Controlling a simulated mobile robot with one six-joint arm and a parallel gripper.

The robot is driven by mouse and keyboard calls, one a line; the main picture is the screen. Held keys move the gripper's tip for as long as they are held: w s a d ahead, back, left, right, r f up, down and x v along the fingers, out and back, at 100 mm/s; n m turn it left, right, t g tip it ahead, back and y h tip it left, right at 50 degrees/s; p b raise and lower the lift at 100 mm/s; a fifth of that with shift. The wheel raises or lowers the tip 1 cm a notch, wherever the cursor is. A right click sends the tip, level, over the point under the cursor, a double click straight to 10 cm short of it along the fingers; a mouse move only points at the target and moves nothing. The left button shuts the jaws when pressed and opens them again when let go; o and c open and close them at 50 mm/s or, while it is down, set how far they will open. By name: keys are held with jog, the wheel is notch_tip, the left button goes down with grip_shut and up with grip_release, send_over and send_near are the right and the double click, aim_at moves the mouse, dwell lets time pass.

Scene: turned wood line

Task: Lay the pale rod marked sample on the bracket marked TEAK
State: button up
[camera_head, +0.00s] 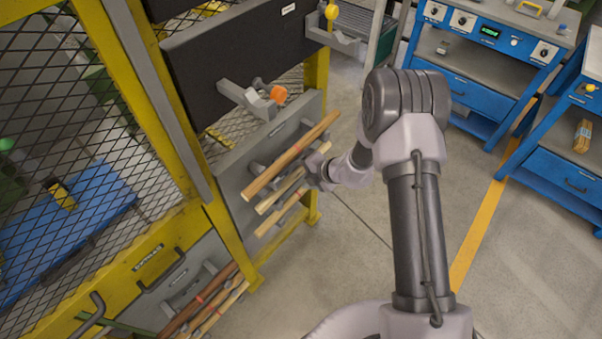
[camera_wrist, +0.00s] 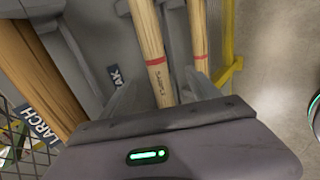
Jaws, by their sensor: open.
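A pale rod with a red band and small dark lettering (camera_wrist: 152,45) stands between my gripper's fingers in the wrist view; the lettering looks like "sample". In the head view the middle pale rod (camera_head: 293,180) on the grey rack appears to be this one. My gripper (camera_wrist: 160,95) is open with a finger on each side of the rod; contact cannot be told. In the head view my gripper (camera_head: 315,172) is at the rack, partly covered by its own wrist. A blue label ending in "AK" (camera_wrist: 118,76) is partly hidden; I cannot tell whether it reads TEAK.
A thick brown rod (camera_wrist: 35,70) lies beside a LARCH label (camera_wrist: 40,125). A second red-banded rod (camera_wrist: 199,40) is close on the right. Above the rack a grey bracket (camera_head: 240,95) with an orange knob juts out. Blue workbenches (camera_head: 480,60) stand beyond open floor.

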jog(key=shift+w+a+r, duration=0.1)
jog(key=shift+w+r, duration=0.15)
jog(key=shift+r, duration=0.05)
jog(key=c, duration=0.5)
jog(key=o, duration=0.4)
jog(key=p+v, duration=0.3)
jog(key=v, duration=0.5)
jog(key=p+v, duration=0.3)
jog(key=v, duration=0.6)
jog(key=shift+s+d+f, duration=0.15)
jog(key=shift+s+d, duration=0.1)
jog(key=p+v, duration=0.6)
jog(key=v, duration=0.3)
jog(key=shift+p, duration=0.3)
